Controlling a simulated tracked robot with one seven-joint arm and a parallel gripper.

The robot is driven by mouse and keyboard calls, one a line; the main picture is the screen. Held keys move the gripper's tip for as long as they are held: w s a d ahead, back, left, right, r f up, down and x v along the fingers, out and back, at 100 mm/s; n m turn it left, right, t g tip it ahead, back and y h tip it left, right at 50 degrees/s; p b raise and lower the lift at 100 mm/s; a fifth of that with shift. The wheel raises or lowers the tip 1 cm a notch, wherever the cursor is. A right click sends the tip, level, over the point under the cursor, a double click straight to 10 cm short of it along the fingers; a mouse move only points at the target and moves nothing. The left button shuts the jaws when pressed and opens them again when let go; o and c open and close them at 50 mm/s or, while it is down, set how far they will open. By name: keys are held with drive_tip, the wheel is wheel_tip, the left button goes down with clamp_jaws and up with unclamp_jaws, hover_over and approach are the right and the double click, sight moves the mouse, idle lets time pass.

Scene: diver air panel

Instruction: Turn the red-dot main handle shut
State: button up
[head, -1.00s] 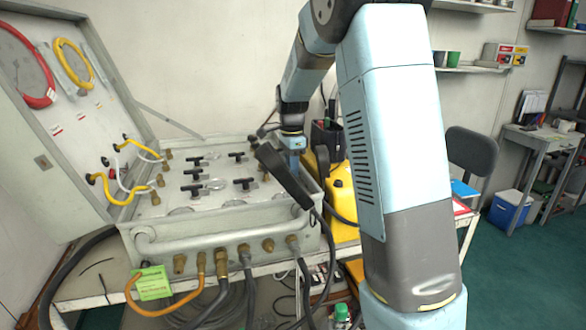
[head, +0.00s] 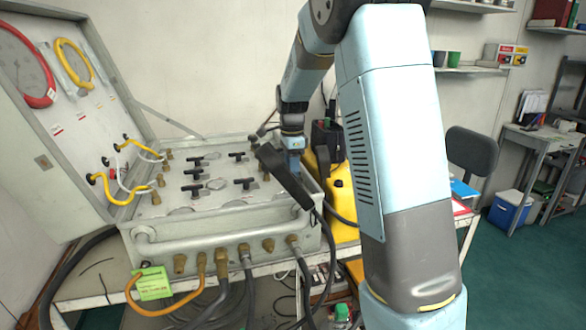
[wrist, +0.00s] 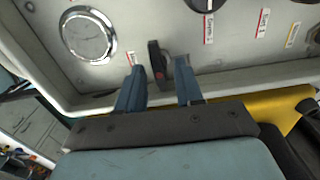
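The main handle (wrist: 155,60) is a dark bar on the pale panel in the wrist view, with a red mark near its lower end. My gripper (wrist: 160,64) is open, with one blue finger on each side of the handle. A gap shows between each finger and the bar, so I see no grip on it. In the head view my gripper (head: 294,160) points down at the right end of the air panel (head: 215,187). The red-dot handle is hidden there behind my wrist.
A round gauge (wrist: 88,35) lies left of the handle, and labelled fittings lie along the top right. The box's raised rim (wrist: 240,82) runs close below the handle. Several black T-handles stand left of my gripper, and a yellow container (head: 343,200) stands right of the box.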

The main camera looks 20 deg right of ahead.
drive_tip(key=shift+o, duration=0.2)
wheel_tip(320, 180, up, 14)
drive_tip(key=shift+f, duration=0.15)
idle(0.5)
drive_tip(key=shift+c, duration=0.3)
idle(2.0)
